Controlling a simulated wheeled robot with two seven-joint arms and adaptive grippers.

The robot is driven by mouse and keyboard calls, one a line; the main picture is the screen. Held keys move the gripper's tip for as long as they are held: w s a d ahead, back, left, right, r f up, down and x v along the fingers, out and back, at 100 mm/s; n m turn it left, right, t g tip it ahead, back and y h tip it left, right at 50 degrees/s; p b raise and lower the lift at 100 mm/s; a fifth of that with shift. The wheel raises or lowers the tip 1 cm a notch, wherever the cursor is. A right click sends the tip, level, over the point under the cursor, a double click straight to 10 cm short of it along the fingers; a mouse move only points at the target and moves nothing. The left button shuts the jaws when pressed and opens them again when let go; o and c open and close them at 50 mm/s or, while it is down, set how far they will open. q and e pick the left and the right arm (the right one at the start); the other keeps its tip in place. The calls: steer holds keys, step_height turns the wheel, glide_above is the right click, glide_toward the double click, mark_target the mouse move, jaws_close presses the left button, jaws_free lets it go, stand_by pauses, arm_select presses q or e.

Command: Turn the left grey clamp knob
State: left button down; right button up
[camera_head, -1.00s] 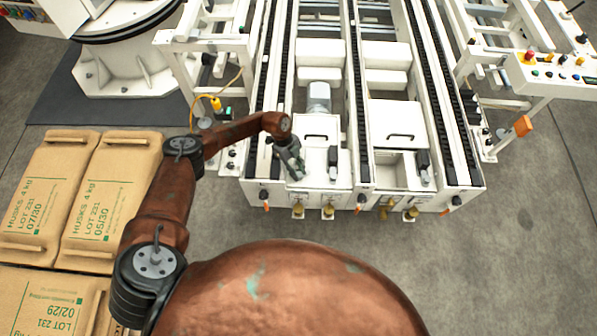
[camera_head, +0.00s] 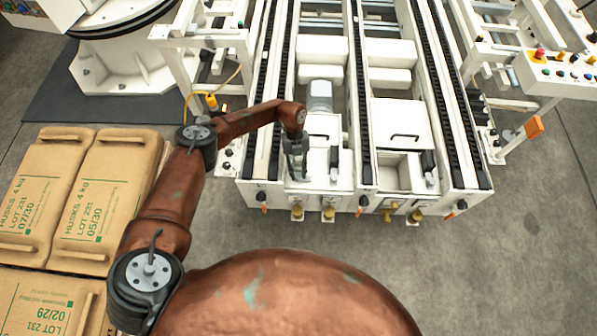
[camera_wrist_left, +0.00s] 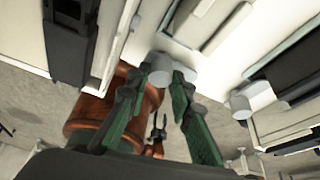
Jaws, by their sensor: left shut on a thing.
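My left gripper (camera_head: 295,172) reaches over the front left bay of the white machine, with its fingers pointing down. In the left wrist view, its green fingers (camera_wrist_left: 166,72) are closed around the left grey clamp knob (camera_wrist_left: 172,66), a pale, short round piece against a white panel. The fingers cover much of this knob, and in the head view the gripper hides it. A second pale grey knob (camera_wrist_left: 252,98) shows in the left wrist view, apart from the fingers. My right gripper is not in view.
Black clamp blocks stand close to the right of the gripper (camera_head: 334,160) and in the right bay (camera_head: 428,162). Dark conveyor rails (camera_head: 357,110) run on both sides of the bay. Brown sacks (camera_head: 105,200) lie at the left. The floor in front is clear.

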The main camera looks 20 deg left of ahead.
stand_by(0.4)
arm_select(q)
steer(key=c, duration=1.7)
jaws_free()
steer(key=v, duration=1.2)
